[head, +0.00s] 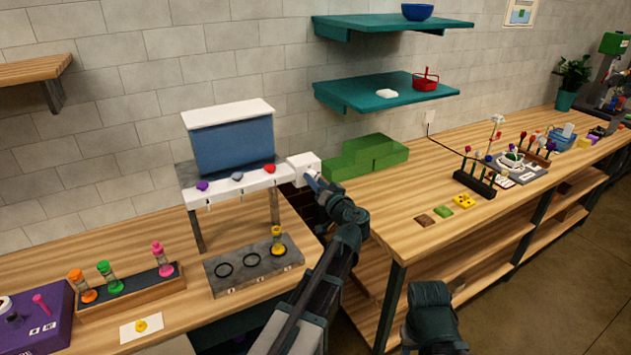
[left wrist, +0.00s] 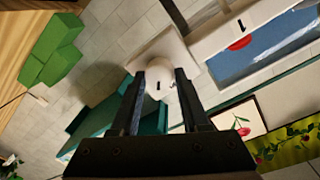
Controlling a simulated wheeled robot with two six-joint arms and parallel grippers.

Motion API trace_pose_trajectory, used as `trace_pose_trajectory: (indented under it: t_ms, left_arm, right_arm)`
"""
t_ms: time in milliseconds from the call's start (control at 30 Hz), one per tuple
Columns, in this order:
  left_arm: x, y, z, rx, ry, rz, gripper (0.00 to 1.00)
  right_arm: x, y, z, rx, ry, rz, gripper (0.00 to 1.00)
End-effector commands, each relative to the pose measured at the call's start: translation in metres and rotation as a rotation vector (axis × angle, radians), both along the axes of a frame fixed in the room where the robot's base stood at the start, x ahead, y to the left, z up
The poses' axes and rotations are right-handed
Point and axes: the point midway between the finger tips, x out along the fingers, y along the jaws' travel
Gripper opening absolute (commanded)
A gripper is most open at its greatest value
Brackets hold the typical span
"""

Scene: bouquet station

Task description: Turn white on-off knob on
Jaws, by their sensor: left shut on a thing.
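The white on-off knob (left wrist: 158,74) is round and pale, with a dark mark on its face, in front of a white housing. In the left wrist view it sits between the two dark fingers of my left gripper (left wrist: 160,84), which is shut on it. In the head view my left gripper (head: 312,179) is at the white box (head: 301,162) at the right end of the dispenser; the gripper hides the knob there. I cannot tell how far the knob is turned.
The dispenser (head: 232,138) has a blue tank and purple, grey and red knobs. Below it a grey tray (head: 232,280) holds a yellow-topped vial (head: 278,243). A wooden rack (head: 108,302) holds several vials at left. Green blocks (head: 366,158) stand right of the gripper.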

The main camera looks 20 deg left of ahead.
Motion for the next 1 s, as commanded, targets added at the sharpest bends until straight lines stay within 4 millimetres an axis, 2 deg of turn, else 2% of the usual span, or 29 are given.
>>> trace_pose_trajectory:
  t_ms: [600, 1000]
  left_arm:
    - [0.0014, -0.0016, 0.0002, 0.366, 0.431, -0.001, 0.00]
    - [0.0018, -0.0020, -0.0001, 0.515, 0.604, -0.002, 0.00]
  right_arm:
    - [0.0000, 0.0000, 0.0051, 0.000, 0.000, 0.000, 0.50]
    - [0.0000, 0.0000, 0.0055, 0.000, 0.000, 0.000, 0.50]
